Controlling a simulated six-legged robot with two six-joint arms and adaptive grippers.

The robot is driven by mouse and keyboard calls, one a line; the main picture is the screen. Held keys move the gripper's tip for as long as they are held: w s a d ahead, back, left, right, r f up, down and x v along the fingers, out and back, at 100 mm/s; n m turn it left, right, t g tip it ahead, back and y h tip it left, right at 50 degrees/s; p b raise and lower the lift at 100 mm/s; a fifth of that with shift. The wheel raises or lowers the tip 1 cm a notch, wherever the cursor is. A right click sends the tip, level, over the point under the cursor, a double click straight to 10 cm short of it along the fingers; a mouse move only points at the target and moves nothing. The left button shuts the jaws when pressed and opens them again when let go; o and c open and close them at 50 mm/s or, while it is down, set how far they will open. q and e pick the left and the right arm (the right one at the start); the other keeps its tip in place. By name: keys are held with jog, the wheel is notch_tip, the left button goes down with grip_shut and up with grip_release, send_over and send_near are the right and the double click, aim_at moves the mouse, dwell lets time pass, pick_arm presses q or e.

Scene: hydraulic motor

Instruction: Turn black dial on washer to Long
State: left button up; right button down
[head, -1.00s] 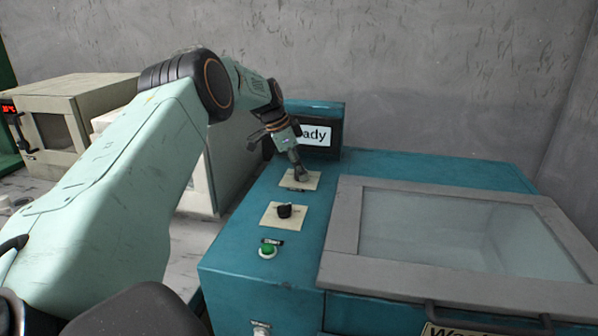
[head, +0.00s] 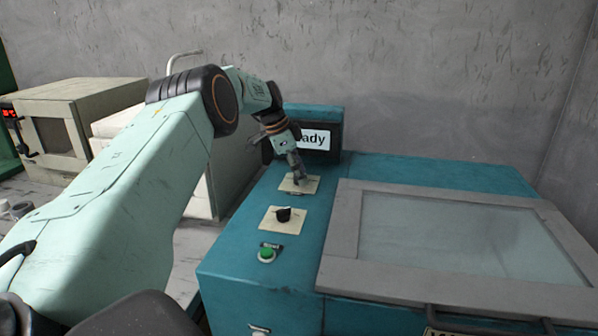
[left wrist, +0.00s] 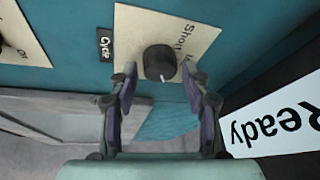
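The black dial (left wrist: 160,62) sits on a cream plate (left wrist: 135,30) with a "Short" label at its upper right and a "Cycle" tag beside the plate in the left wrist view. A pale mark on the dial points toward my gripper. My left gripper (left wrist: 158,72) is open, with one finger on each side of the dial and gaps showing. In the head view my left gripper (head: 298,178) points down at the rear plate (head: 312,184) of the teal washer (head: 255,290) and hides the dial there. My right gripper is not in view.
A second black dial (head: 283,214) and a green button (head: 267,255) lie nearer on the washer. A "Ready" screen (head: 316,139) stands close behind my left gripper. The grey-framed lid (head: 340,240) is to the right. A beige oven-like box (head: 85,110) is at left.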

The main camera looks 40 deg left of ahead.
pick_arm(q)
jog(key=shift+o, duration=0.4)
jog(key=v, duration=1.2)
